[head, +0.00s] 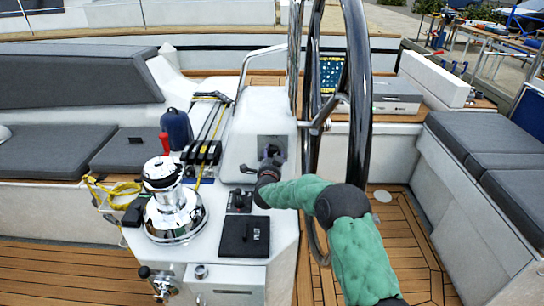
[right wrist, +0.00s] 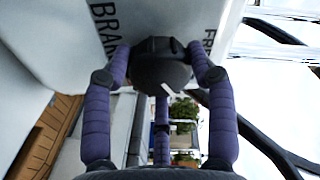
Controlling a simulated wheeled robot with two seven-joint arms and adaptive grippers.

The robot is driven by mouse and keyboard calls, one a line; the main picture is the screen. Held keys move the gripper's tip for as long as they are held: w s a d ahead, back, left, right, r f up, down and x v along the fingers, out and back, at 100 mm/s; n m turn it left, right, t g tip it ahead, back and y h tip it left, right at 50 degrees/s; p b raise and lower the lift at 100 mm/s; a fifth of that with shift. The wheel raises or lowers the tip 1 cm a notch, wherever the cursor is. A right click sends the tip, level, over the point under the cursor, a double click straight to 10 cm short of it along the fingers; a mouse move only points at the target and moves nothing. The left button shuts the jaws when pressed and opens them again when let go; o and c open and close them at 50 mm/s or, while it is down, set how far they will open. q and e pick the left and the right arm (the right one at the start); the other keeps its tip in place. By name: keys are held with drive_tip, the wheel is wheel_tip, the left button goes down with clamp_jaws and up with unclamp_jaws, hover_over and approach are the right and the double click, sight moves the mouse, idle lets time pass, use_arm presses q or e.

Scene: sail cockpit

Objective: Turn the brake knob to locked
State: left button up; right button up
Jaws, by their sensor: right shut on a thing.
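The brake knob (right wrist: 160,68) is black and round with a short white mark on it, on a pale panel in the right wrist view. Dark letters stand on the panel on both sides of it, partly cut off. My right gripper (right wrist: 161,58) has its purple padded fingers on the left and right sides of the knob and is shut on it. In the head view my right gripper (head: 271,157) reaches the side of the white pedestal (head: 240,112), and the knob is largely hidden there. My left gripper is not in view.
A chrome winch (head: 174,215) and a black flat pad (head: 243,236) sit on the white console left of my right arm. A large dark steering wheel (head: 358,95) rises close to the arm. Grey cushioned benches (head: 490,150) flank the wooden floor.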

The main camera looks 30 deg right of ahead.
drive_tip(key=m, duration=0.4)
drive_tip(key=r+m, duration=0.1)
drive_tip(key=m, duration=0.1)
drive_tip(key=shift+d+m, duration=0.4)
drive_tip(key=m, duration=0.4)
drive_tip(key=shift+s+f+g, duration=0.1)
drive_tip(key=shift+f+g, duration=0.05)
drive_tip(key=shift+g, duration=0.25)
drive_tip(key=shift+m, duration=0.8)
drive_tip(key=shift+f, duration=0.2)
drive_tip(key=shift+c, duration=0.2)
drive_tip(key=o, duration=1.1)
drive_tip(key=shift+f, duration=0.1)
drive_tip(key=shift+o, duration=0.2)
drive_tip(key=shift+s+d, duration=0.1)
drive_tip(key=shift+d, duration=0.05)
drive_tip(key=shift+a+f, duration=0.1)
drive_tip(key=shift+a, duration=0.15)
